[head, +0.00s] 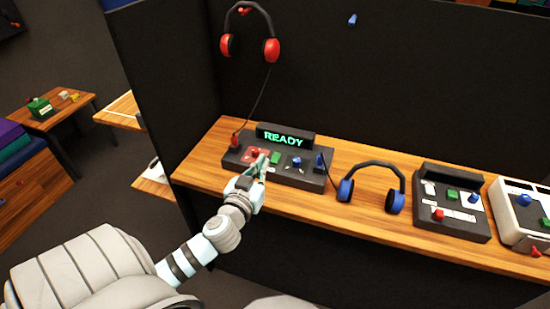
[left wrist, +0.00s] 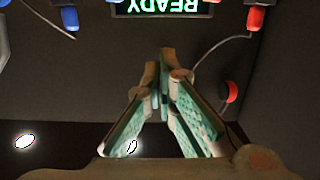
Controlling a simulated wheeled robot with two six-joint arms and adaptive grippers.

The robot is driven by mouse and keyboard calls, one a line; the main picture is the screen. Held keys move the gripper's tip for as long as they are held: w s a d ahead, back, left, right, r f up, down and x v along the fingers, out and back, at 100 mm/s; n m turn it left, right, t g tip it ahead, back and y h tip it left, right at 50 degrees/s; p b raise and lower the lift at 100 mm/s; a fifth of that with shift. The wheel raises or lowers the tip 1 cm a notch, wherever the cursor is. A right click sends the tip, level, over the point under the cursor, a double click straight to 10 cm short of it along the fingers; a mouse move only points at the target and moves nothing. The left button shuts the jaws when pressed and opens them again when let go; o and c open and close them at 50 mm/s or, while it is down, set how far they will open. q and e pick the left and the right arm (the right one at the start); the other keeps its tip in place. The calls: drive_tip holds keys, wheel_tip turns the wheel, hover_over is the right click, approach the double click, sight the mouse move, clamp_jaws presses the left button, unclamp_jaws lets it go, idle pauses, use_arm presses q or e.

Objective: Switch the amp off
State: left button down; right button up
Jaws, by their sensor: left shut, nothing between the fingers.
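A black control panel (head: 305,183) on the wooden bench carries a lit display (head: 283,140) reading READY in green. The display also shows upside down at the top of the left wrist view (left wrist: 165,5). The panel has a red control (head: 254,154) on a red plate, a green button (head: 275,158) and a blue control (head: 297,162). My left gripper (head: 262,163) is over the panel's front, between the red control and green button. Its fingers are shut and empty, tips together in the left wrist view (left wrist: 164,60). Whether they touch the panel cannot be told. My right gripper is not in view.
Red headphones (head: 271,50) hang on the dark partition (head: 420,90), their cable running to the panel's left. Blue headphones (head: 397,202) stand right of the panel. A second black panel (head: 430,228) and a white one (head: 515,235) sit further right. Bare bench lies in front.

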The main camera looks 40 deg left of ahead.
use_arm(q)
hover_over(275, 162)
drive_tip(key=shift+s+d+f+p, duration=0.15)
drive_tip(key=shift+f+p, duration=0.15)
drive_tip(key=shift+f, duration=0.2)
wheel_tip(275, 162, down, 4)
drive_tip(key=shift+b, duration=1.15)
